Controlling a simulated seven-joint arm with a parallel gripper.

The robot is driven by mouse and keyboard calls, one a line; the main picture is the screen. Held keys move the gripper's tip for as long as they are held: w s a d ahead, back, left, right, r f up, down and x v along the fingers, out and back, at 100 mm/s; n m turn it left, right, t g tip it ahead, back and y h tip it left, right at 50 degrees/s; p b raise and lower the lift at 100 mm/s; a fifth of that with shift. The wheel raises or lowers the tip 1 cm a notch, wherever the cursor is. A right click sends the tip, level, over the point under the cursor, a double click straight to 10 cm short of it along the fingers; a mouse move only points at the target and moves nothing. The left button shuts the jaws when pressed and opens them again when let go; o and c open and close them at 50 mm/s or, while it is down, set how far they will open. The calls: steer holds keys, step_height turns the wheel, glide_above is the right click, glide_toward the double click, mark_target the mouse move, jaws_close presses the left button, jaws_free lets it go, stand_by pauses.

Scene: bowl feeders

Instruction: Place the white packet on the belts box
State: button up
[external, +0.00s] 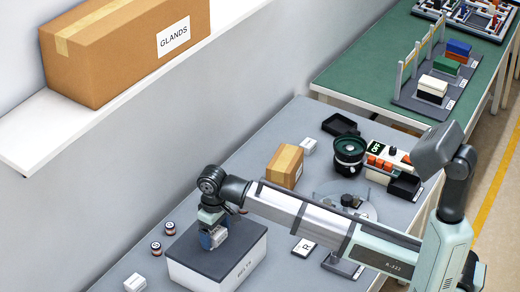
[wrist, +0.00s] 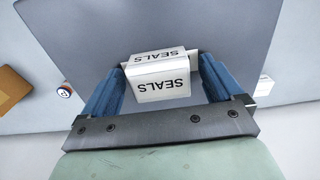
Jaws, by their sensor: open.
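The white packet (wrist: 160,85), labelled SEALS, sits between the blue fingers of my gripper (wrist: 160,68) in the wrist view. My gripper is open, with a finger on either side of the packet and slim gaps beside it. The belts box (external: 215,275) is a white box with a dark grey lid at the lower middle of the external view. My gripper (external: 213,238) is low over its lid, pointing down. The grey lid (wrist: 235,40) lies below the packet in the wrist view. The fingers mostly hide the packet in the external view, and its contact with the lid is unclear.
Two small jars (external: 162,247) and a white packet (external: 135,283) lie left of the belts box. A cardboard box (external: 286,166), another white packet (external: 309,146) and a dark green bowl feeder (external: 349,150) stand further back. A shelf with the GLANDS box (external: 125,50) is above.

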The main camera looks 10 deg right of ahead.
mark_target(215, 232)
step_height(215, 232, up, 12)
steer(key=shift+r, duration=0.15)
stand_by(0.5)
